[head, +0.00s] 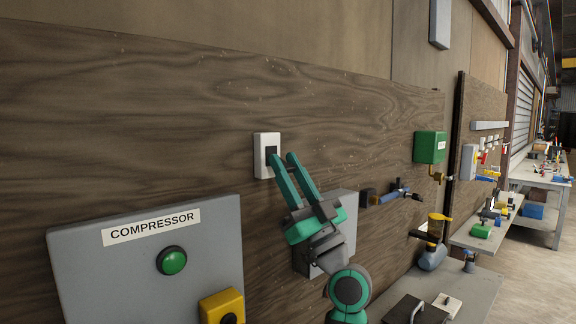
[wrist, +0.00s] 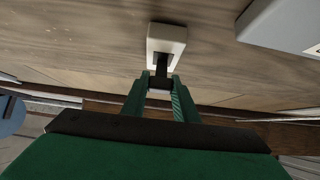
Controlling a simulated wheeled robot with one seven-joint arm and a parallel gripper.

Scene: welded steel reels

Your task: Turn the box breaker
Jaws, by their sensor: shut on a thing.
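The box breaker shows in the head view as a small white wall box (head: 260,141) with a dark lever (head: 271,153) on its front. In the wrist view the white box (wrist: 166,33) is straight ahead, and its dark lever (wrist: 161,62) stands out toward me. My gripper (head: 283,158) reaches up to the box from the lower right. In the wrist view its two green fingertips (wrist: 160,80) lie on either side of the lever, shut on it. The fingers partly cover the lever's end.
A grey compressor panel (head: 90,262) with a green button (head: 171,260) and a yellow box (head: 222,306) is at lower left. A grey box (head: 343,208) sits behind my gripper. A green box (head: 430,147) and a blue-handled valve (head: 397,192) are to the right.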

